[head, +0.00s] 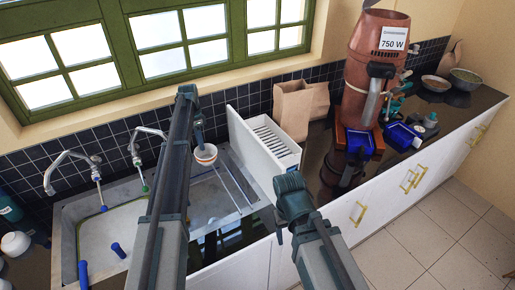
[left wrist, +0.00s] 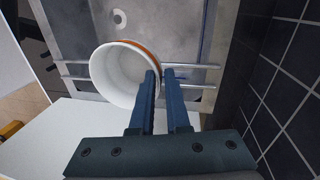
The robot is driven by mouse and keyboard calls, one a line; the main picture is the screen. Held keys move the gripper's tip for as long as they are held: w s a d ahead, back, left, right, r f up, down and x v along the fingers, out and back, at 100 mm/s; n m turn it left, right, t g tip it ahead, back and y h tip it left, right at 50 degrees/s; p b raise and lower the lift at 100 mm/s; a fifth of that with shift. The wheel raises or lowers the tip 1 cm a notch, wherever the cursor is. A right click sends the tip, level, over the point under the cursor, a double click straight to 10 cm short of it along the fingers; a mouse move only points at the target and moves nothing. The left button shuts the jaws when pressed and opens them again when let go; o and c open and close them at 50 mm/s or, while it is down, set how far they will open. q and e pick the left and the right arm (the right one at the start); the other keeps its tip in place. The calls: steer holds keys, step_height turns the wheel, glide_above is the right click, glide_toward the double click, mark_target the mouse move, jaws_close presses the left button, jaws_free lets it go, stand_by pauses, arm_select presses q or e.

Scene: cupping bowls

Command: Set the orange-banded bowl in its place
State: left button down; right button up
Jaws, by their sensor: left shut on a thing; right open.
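The orange-banded bowl (head: 206,155) is white with an orange band near its rim. My left gripper (head: 199,138) is shut on its wall and holds it over the right part of the sink. In the left wrist view the bowl (left wrist: 118,80) opens toward the camera, and the fingers of the left gripper (left wrist: 162,76) pinch its right edge, one finger inside and one outside. Two thin metal rails (left wrist: 200,66) show behind the bowl. Whether the bowl touches them I cannot tell. My right gripper (head: 281,234) is open and empty in front of the counter.
A white slotted box (head: 265,151) stands just right of the bowl. The sink (head: 70,218) has taps and blue-handled items at left. Brown paper bags (head: 300,106), a large brown machine (head: 372,70) and blue containers (head: 402,136) fill the counter at right.

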arm_select(q)
steer(key=shift+r+p, duration=1.55)
steer(key=shift+r, duration=0.1)
steer(key=shift+f, duration=0.1)
